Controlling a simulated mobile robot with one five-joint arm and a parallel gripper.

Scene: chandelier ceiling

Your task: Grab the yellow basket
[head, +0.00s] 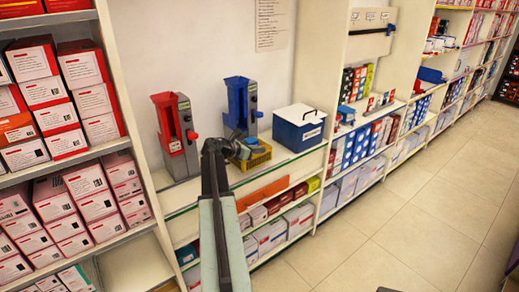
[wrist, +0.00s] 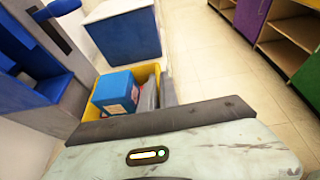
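The yellow basket (head: 259,161) stands on the shelf counter, just right of my gripper (head: 222,148) in the head view. In the wrist view the basket (wrist: 91,111) is beyond the dark bar at my gripper's front, which hides its near side. A blue box (wrist: 116,91) and some grey items lie in the basket. My gripper is over the counter close to the basket. I cannot tell whether it touches the basket or how far its fingers are apart.
A red dispenser (head: 174,133) and a blue dispenser (head: 241,105) stand behind my gripper on the counter. A blue and white box (head: 299,127) stands right of the basket. Shelves of boxes (head: 75,125) are at left.

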